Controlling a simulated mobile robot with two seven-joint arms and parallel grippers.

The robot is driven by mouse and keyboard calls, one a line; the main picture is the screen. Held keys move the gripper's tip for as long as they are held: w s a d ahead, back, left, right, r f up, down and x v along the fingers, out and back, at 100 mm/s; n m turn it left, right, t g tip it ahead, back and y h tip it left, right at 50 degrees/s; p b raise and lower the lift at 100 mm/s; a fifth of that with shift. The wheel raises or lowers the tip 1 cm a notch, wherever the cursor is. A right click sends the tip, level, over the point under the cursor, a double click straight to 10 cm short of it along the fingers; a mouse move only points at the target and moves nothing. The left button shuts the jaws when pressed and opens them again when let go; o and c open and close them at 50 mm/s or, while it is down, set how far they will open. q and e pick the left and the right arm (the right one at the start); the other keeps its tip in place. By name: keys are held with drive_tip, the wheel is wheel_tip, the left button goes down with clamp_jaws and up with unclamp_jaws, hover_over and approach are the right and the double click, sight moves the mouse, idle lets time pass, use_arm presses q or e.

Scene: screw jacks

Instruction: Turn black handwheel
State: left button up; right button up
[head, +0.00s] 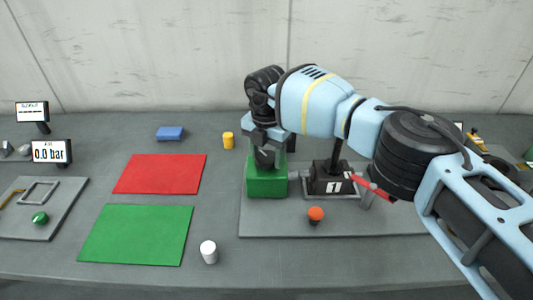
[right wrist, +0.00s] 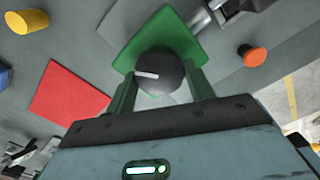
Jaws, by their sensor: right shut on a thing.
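The black handwheel (right wrist: 160,72) is a round dark knob with a white mark, on top of a green block (head: 266,184). In the head view the knob is mostly hidden by my right gripper (head: 266,150), which reaches down over the block. In the right wrist view, the fingers of my right gripper (right wrist: 162,88) stand on either side of the handwheel and are shut on it. The white mark points left in that view. My left gripper is in neither view.
The green block stands on a grey plate (head: 270,222) with a black jack (head: 328,180), a red bar (head: 372,187) and an orange knob (head: 316,214). A yellow cylinder (head: 228,140) is behind. Red (head: 160,173) and green mats (head: 135,234) lie left. A display (head: 52,152) reads 0.0 bar.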

sight(266, 157)
drive_tip(key=shift+r+m, duration=0.1)
drive_tip(key=shift+m, duration=0.4)
drive_tip(key=o, duration=1)
drive_tip(key=shift+r, duration=3.85)
